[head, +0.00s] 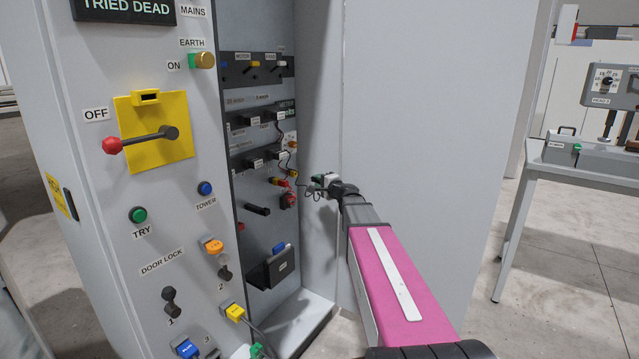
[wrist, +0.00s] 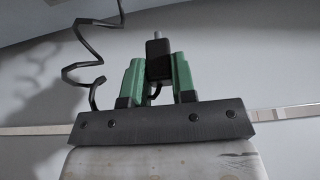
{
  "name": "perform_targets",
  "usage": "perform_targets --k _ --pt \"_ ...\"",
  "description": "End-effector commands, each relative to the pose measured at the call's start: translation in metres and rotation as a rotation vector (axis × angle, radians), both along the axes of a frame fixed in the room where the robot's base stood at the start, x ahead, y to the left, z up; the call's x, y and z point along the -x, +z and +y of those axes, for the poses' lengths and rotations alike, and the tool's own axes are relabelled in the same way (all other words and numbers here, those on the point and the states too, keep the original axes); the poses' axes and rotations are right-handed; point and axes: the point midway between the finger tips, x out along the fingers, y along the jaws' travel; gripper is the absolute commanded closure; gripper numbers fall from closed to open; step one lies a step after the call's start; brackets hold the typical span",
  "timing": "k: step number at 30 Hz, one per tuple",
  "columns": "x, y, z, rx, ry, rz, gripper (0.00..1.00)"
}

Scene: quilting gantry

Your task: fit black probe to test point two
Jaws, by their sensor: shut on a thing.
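My gripper (head: 320,184) is inside the open cabinet doorway, apart from the inner panel. In the wrist view its two green fingers (wrist: 158,72) are shut on the black probe (wrist: 157,50), a dark block with a grey tip pointing up, away from the gripper. A coiled black lead (wrist: 82,58) hangs to the left of the fingers. In the head view the probe is too small to make out clearly. Rows of black labelled blocks (head: 246,121) sit on the inner panel (head: 232,92). Their small labels cannot be read, so I cannot tell which is test point two.
A black box (head: 272,268) is lower down. The control front (head: 150,225) stands left, a grey cabinet wall (head: 420,110) right.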

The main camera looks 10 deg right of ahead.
Motion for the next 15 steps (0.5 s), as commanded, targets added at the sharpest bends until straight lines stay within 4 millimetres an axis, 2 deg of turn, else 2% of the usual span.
perform_targets --k 8,15 --pt "-0.006 0.000 0.005 0.000 0.001 0.000 1.00" --pt "-0.019 0.000 0.018 0.000 0.001 0.000 1.00"
